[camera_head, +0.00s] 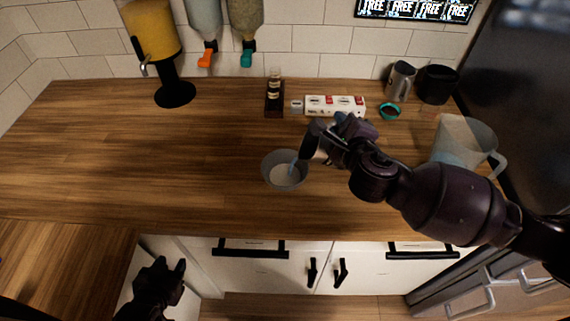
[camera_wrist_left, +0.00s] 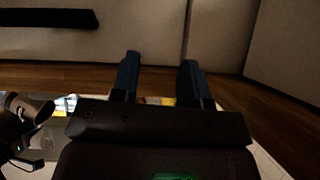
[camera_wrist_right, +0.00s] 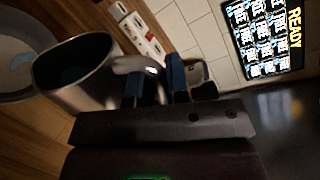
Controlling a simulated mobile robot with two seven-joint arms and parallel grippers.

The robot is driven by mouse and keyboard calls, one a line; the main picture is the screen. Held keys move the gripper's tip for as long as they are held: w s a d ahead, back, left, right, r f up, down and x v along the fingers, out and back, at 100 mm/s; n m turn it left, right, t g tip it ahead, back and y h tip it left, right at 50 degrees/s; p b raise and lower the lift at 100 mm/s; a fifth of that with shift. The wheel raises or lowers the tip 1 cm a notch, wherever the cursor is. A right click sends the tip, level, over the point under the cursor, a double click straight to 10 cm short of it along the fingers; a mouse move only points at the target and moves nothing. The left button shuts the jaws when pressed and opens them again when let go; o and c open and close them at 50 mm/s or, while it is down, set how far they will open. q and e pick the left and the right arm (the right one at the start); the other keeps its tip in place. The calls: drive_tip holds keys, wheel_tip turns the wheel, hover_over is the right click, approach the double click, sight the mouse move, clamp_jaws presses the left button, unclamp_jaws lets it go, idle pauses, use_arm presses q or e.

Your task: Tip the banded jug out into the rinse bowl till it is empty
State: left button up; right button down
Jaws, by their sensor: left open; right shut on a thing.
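The rinse bowl (camera_head: 270,178) is grey and stands on the wooden counter with pale liquid in it. My right gripper (camera_head: 335,132) is shut on the handle of a small metal jug (camera_head: 312,146) and holds it tipped over the bowl. A pale bluish stream shows between the jug's lip and the bowl. In the right wrist view the jug (camera_wrist_right: 98,82) is steel with a dark inside, beside the bowl (camera_wrist_right: 14,93); I cannot make out a band. My left gripper (camera_head: 171,268) is open and empty, low in front of the cabinets; its fingers (camera_wrist_left: 159,70) stand apart.
A clear pitcher (camera_head: 462,140) stands right, behind my right arm. A second metal jug (camera_head: 401,80), a black container (camera_head: 437,84) and a teal-rimmed item (camera_head: 390,111) are at back right. A white box (camera_head: 335,112) and dark bottle holder (camera_head: 274,98) stand behind the bowl.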

drive_tip(key=shift+a+r, duration=0.2)
drive_tip(key=shift+a, duration=0.15)
drive_tip(key=shift+a+r+n, duration=0.4)
drive_tip(key=shift+a+n, duration=0.05)
drive_tip(key=shift+n, duration=0.25)
drive_tip(key=shift+s+a+r, duration=0.1)
drive_tip(key=shift+a, duration=0.1)
drive_tip(key=shift+s+a+r+n+h, duration=0.1)
drive_tip(key=shift+a+n+h, duration=0.15)
drive_tip(key=shift+a, duration=0.3)
drive_tip(key=shift+s+a+r+n+h, duration=0.15)
drive_tip(key=shift+a+n, duration=0.1)
drive_tip(key=shift+a, duration=0.3)
drive_tip(key=shift+w+d+f+m, duration=0.15)
drive_tip(key=shift+d+m, duration=0.05)
drive_tip(key=shift+d, duration=0.35)
drive_tip(key=shift+w+d+f+m, duration=0.1)
drive_tip(key=shift+d+f+m, duration=0.1)
drive_tip(key=shift+d, duration=0.35)
